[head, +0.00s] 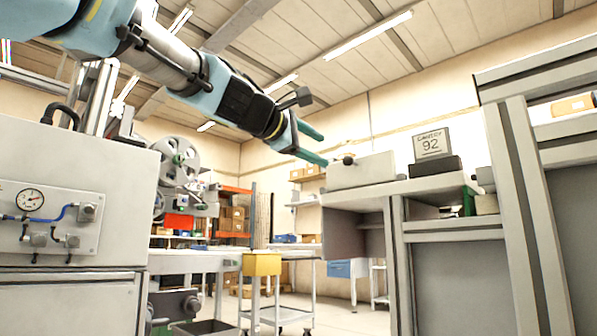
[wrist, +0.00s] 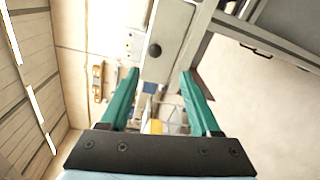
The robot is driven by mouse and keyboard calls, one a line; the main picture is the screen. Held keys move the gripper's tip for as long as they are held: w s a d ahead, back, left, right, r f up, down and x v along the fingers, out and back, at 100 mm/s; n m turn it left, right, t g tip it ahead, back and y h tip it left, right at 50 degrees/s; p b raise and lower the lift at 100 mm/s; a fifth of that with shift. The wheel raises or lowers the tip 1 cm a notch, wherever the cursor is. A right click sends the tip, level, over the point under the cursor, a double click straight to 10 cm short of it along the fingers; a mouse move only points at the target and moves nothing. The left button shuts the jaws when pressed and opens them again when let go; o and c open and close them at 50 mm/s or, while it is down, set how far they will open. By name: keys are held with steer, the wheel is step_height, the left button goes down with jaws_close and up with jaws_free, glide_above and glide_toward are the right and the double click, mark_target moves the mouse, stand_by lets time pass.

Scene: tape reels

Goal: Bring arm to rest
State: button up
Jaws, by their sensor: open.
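My arm reaches in from the upper left of the head view, and my gripper (head: 320,148) is at its end, in front of a grey box on a bench. The two green fingers are spread apart with nothing between them. In the wrist view my gripper (wrist: 160,78) also shows open and empty. A grey box with a dark round knob (head: 362,172) lies just beyond the fingertips in the head view; whether the lower finger touches it I cannot tell. The box also shows beyond the fingers in the wrist view (wrist: 170,30).
The bench (head: 440,187) at right carries a sign reading 92 (head: 431,143) on a dark base. A grey frame (head: 525,220) stands at far right. A grey cabinet with a gauge (head: 70,200) and a reel machine (head: 178,160) stand at left. A yellow box (head: 262,264) sits lower in the middle.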

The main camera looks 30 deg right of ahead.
steer(key=w+a+f+m+y+p, duration=0.1)
steer(key=w+a+f+y+p, duration=0.15)
steer(key=w+a+f, duration=0.5)
steer(key=w+a+f+t+y+p, duration=0.1)
steer(key=w+a+f+y+p, duration=0.2)
steer(key=f, duration=0.7)
steer(key=w+a+f+m+y+p, duration=0.1)
steer(key=w+a+f+y, duration=0.4)
steer(key=f, duration=0.4)
steer(key=s+a+f+m+g+y+p, duration=0.2)
steer(key=a+f+y+p, duration=0.15)
steer(key=a+f, duration=0.95)
steer(key=s+a+f+m+g+y+p, duration=0.1)
steer(key=s+a+f+p, duration=0.15)
steer(key=s+a, duration=0.35)
steer(key=s+a+f+m+g+y+p, duration=0.1)
steer(key=s+a+f+m+g, duration=0.15)
steer(key=s+a, duration=0.45)
steer(key=w+a+r+t+p, duration=0.1)
steer(key=w+r+p, duration=0.2)
steer(key=r+p, duration=3.4)
steer(key=shift+w+a+n, duration=0.15)
steer(key=shift+w+n, duration=0.05)
steer(key=shift+n, duration=0.15)
